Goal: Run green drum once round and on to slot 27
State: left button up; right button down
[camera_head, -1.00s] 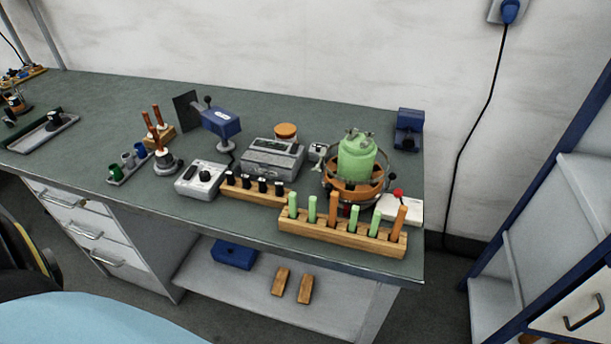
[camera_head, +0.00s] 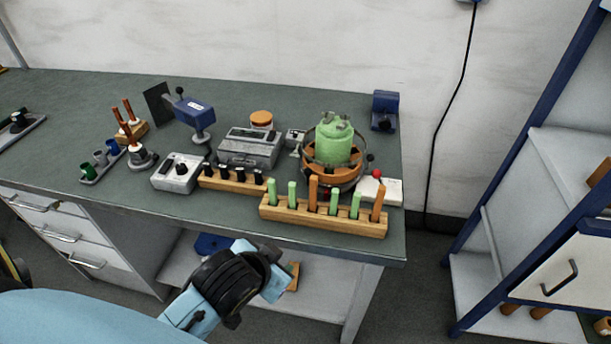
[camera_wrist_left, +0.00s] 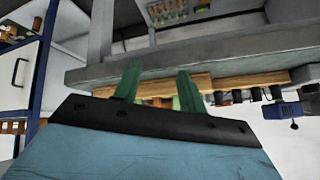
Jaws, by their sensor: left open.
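The green drum (camera_head: 333,145) stands upright in an orange, ringed holder (camera_head: 325,177) at the right end of the bench. A wooden rack (camera_head: 322,219) with upright green and orange sticks is in front of it. No slot number is readable in either view. My left gripper (camera_head: 270,270) is below and in front of the bench's front edge, clear of the drum. Its fingertips are hard to make out in the head view. In the left wrist view the gripper (camera_wrist_left: 158,82) has its two green fingers apart with nothing held between them. My right gripper is out of view.
A grey device (camera_head: 251,148), a box with a knob (camera_head: 178,174) and a rack of black-topped items (camera_head: 233,179) stand left of the drum. A red-knobbed white box (camera_head: 384,190) is at its right. A lower shelf (camera_head: 325,300) lies under the bench.

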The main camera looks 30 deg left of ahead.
pick_arm(q)
jog(key=w+d+r+m+t+h, duration=0.25)
jog(key=w+r+t, duration=0.35)
jog(key=r, duration=0.4)
jog(key=w+d+r+m+t+h, duration=0.1)
jog(key=w+d+r+m+t, duration=0.2)
jog(key=w+r+t, duration=0.5)
jog(key=s+d+r+m+g+h, duration=0.4)
jog(key=d+r+m+g+h, duration=0.75)
jog(key=m+h, duration=0.7)
jog(key=m+g+y, duration=0.6)
jog(key=m+y, duration=0.2)
jog(key=y, duration=1.1)
send_near(306, 170)
jog(key=x, duration=0.8)
jog(key=shift+d, duration=0.1)
jog(key=shift+w+d+f, duration=0.1)
jog(key=shift+w+f, duration=0.2)
jog(key=shift+f, duration=0.35)
jog(key=shift+c, duration=0.3)
grip_shut()
